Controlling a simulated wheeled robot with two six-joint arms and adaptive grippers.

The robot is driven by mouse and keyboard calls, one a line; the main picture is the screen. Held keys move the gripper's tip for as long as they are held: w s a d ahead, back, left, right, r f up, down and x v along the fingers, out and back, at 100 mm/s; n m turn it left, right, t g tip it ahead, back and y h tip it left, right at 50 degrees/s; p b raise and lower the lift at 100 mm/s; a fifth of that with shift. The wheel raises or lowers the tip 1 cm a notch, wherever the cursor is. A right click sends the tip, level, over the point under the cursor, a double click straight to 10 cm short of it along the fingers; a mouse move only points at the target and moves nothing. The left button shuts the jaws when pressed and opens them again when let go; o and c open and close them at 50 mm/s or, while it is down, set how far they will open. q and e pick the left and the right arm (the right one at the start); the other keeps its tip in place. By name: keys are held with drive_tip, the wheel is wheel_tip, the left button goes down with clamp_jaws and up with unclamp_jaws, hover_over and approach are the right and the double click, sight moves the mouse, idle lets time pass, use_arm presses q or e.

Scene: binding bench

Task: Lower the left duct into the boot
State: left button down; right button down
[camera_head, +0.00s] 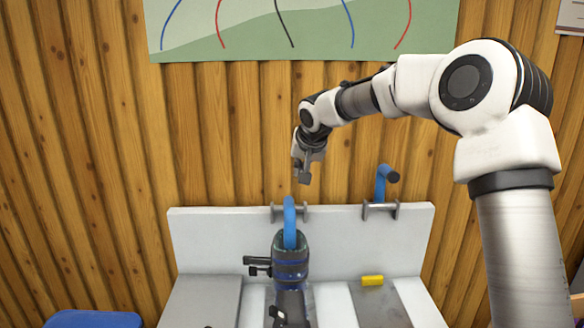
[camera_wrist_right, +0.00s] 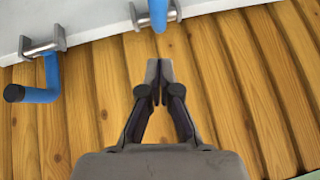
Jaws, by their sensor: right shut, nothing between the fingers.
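The left duct (camera_head: 289,212) is a blue tube at the left bracket on the bench's back panel. Its lower part overlaps the top of a dark banded sleeve, which looks like the boot (camera_head: 290,270); I cannot tell whether it sits inside. The left duct also shows at the top of the right wrist view (camera_wrist_right: 158,14). My right gripper (camera_head: 303,178) points down above the left duct, apart from it. In the right wrist view its fingers (camera_wrist_right: 158,72) are together, with nothing between them. My left gripper is not in view.
A second blue duct (camera_head: 381,184) with a black end stands at the right bracket. Black fittings (camera_head: 257,265) stick out left of the boot. The grey back panel (camera_head: 220,240) stands before a wooden wall.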

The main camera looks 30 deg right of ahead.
drive_tip(key=p, duration=0.3)
hover_over(292, 211)
drive_tip(key=w+d, duration=0.1)
drive_tip(key=d, duration=0.1)
wheel_tip(292, 211, down, 7)
drive_tip(key=shift+w+f, duration=0.1)
drive_tip(key=shift+w, duration=0.05)
drive_tip(key=f, duration=0.1)
drive_tip(key=a+f, duration=0.1)
drive_tip(key=shift+f, duration=0.4)
drive_tip(key=shift+a+f, duration=0.15)
drive_tip(key=shift+f, duration=0.3)
drive_tip(key=b, duration=0.1)
drive_tip(key=f+b, duration=0.1)
drive_tip(key=b, duration=0.1)
drive_tip(key=s+f+b, duration=0.1)
drive_tip(key=shift+s+a+f+b, duration=0.1)
drive_tip(key=shift+a+f+b, duration=0.15)
drive_tip(key=shift+b, duration=0.05)
drive_tip(key=shift+s+a+b, duration=0.15)
drive_tip(key=shift+s+b, duration=0.05)
drive_tip(key=shift+b, duration=0.15)
drive_tip(key=shift+s+r, duration=0.1)
